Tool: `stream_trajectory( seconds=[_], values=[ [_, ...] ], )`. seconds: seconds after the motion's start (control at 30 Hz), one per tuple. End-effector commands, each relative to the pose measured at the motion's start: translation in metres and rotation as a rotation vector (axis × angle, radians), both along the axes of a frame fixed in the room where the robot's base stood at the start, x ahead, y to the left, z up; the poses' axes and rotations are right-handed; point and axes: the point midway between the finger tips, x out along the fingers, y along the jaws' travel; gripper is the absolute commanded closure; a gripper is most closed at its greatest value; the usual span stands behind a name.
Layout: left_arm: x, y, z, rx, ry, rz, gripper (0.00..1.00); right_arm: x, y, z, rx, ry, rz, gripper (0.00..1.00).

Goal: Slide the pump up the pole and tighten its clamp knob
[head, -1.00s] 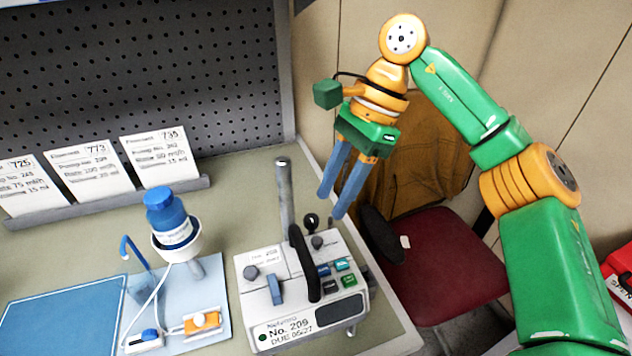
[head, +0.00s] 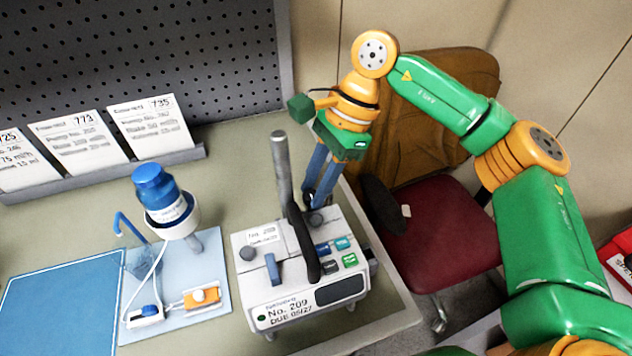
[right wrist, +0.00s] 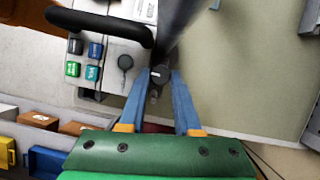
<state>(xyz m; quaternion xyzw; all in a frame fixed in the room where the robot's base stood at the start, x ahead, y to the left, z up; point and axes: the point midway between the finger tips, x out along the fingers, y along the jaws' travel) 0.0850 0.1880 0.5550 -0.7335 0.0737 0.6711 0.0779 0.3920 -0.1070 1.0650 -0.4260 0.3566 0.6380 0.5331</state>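The pump (head: 300,300), a pale box labelled No. 209, sits low at the metal pole (head: 282,165), which rises behind it. It has a black handle and coloured buttons on top. A black clamp knob (right wrist: 160,75) at the pump's back, beside the pole, shows in the right wrist view. My right gripper (head: 315,196) reaches down behind the pump, its blue fingers apart. In the right wrist view the fingertips (right wrist: 160,80) lie on either side of the knob; whether they touch it I cannot tell. My left gripper is out of view.
A blue-capped bottle (head: 160,190) in a white holder stands on a light blue mat (head: 212,265) left of the pump. Label cards (head: 80,145) lean along the pegboard. A red chair (head: 440,250) stands beyond the table's right edge.

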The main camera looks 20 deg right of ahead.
Motion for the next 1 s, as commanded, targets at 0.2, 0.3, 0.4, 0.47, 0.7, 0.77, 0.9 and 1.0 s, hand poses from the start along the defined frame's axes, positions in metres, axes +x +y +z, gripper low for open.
stream_trajectory(
  seconds=[0.2,0.3,0.4,0.47,0.7,0.77,0.9,1.0],
  values=[
    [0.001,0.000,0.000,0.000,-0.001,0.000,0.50,0.000,0.000,0.001,0.001,0.000,0.000,1.00],
    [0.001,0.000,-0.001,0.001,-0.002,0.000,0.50,0.000,0.000,0.000,0.001,-0.002,-0.006,1.00],
    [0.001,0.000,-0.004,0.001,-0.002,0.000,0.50,0.000,0.000,-0.001,0.002,-0.001,-0.028,1.00],
    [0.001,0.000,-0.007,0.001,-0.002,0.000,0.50,0.000,0.000,-0.001,0.001,-0.002,-0.050,1.00],
    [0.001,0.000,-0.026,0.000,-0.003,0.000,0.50,-0.002,0.000,-0.004,0.003,-0.004,-0.210,1.00],
    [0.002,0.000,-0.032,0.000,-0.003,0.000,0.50,-0.002,0.000,-0.004,0.002,-0.003,-0.264,1.00],
    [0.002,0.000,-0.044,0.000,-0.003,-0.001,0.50,-0.004,0.000,-0.004,0.001,-0.004,-0.398,1.00],
    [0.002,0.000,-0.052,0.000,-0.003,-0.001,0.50,-0.004,0.001,-0.004,0.002,-0.004,-0.492,1.00]
  ],
)
